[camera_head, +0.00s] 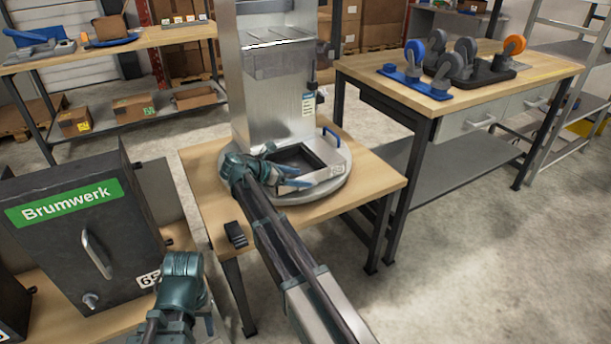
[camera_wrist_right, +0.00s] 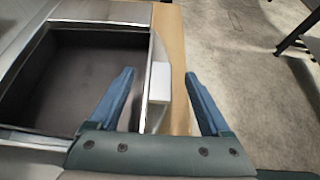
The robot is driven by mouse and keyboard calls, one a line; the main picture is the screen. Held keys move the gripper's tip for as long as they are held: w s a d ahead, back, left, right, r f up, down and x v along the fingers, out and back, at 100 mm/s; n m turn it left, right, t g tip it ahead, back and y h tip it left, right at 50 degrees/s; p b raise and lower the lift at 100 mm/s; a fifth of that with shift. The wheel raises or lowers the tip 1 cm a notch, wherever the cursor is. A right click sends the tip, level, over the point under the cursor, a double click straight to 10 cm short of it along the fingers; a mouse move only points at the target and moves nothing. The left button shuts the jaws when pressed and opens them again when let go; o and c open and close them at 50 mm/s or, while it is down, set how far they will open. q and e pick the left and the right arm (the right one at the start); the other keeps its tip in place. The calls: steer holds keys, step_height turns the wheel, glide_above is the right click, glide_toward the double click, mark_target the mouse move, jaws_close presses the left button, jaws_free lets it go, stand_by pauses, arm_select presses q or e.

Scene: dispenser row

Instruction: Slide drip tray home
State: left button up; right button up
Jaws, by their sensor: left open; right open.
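The drip tray (camera_head: 296,158), a dark rectangular tray with a pale metal rim, is at the foot of the steel dispenser (camera_head: 277,85), over its round base. In the right wrist view the dark tray interior (camera_wrist_right: 70,75) fills the left side. My right gripper (camera_head: 288,168) is at the tray's near side, its blue fingers apart. In its wrist view the gripper (camera_wrist_right: 159,72) has its fingers on either side of a rim edge with a white block or label (camera_wrist_right: 160,80); contact cannot be told. My left gripper (camera_head: 181,272) is low at the left, away from the tray; its fingers are hardly visible.
A small black block (camera_head: 236,234) lies at the wooden table's (camera_head: 200,195) front left. A dark Brumwerk box (camera_head: 85,230) stands left. A bench with casters (camera_head: 465,75) is at the right, with open floor in front.

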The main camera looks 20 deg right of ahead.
steer(key=p+v, duration=0.4)
steer(key=v, duration=0.6)
steer(key=shift+a, duration=0.15)
steer(key=s+a+f+m+y, duration=0.2)
steer(key=s+f+m+y, duration=0.2)
steer(key=s+m, duration=0.3)
steer(key=s+a+f+m+y, duration=0.25)
steer(key=s+m+y, duration=0.2)
steer(key=s, duration=0.45)
steer(key=s+a+f+m+y, duration=0.1)
steer(key=s+f+m+y, duration=0.35)
steer(key=s+m, duration=0.3)
steer(key=s+a+r+n+h+p, duration=0.1)
steer(key=a+r+p, duration=0.4)
steer(key=r+p, duration=0.5)
steer(key=s+a+r+n+g+h+p, duration=0.1)
steer(key=s+a+r+n+p, duration=0.2)
steer(key=a+r+p, duration=0.3)
step_height(320, 180, up, 4)
steer(key=s+p, duration=0.1)
steer(key=p, duration=0.3)
steer(key=shift+s+a, duration=0.35)
steer(key=shift+s, duration=0.05)
